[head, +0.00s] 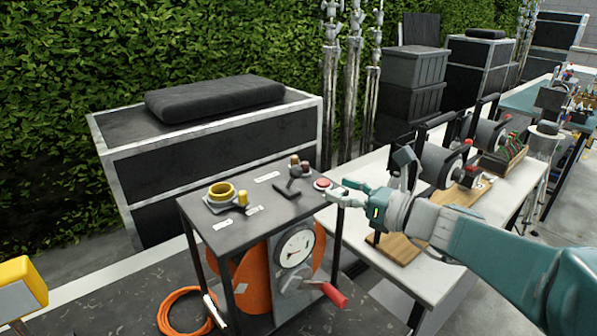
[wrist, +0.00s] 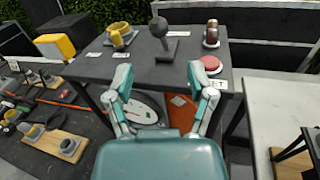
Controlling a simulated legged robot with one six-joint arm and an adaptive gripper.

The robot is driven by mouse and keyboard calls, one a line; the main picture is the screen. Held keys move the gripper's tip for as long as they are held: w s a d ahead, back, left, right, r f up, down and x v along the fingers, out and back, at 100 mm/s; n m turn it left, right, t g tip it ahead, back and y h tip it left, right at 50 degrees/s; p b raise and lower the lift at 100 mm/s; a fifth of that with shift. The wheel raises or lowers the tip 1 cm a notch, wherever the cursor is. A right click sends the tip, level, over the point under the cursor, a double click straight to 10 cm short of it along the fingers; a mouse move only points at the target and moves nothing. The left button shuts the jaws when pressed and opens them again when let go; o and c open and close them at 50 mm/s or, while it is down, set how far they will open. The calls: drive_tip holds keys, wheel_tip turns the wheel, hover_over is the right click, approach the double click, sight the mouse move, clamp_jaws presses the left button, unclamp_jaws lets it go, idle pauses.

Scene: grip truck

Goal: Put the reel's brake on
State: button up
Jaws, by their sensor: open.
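The orange reel (head: 254,274) sits inside a dark open-framed stand (head: 240,212); it also shows partly in the wrist view (wrist: 181,108). On the stand's top is a black lever with a ball knob (wrist: 158,28), beside a small label; it also shows in the head view (head: 286,190). A red push button (wrist: 209,64) sits at the near right corner with a label whose last letter looks like T. I cannot tell from the labels which control is the brake. My gripper (head: 338,193) is open and empty at the top's right edge; in the wrist view its fingers (wrist: 158,75) point toward the lever, apart from it.
A round gauge (head: 295,247) and a red-handled crank (head: 334,293) are on the stand's front. A white table (head: 390,277) with equipment stands right. An orange cable (head: 180,312) lies left.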

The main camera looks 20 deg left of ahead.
sight(296, 169)
drive_tip(key=x, duration=1)
clamp_jaws()
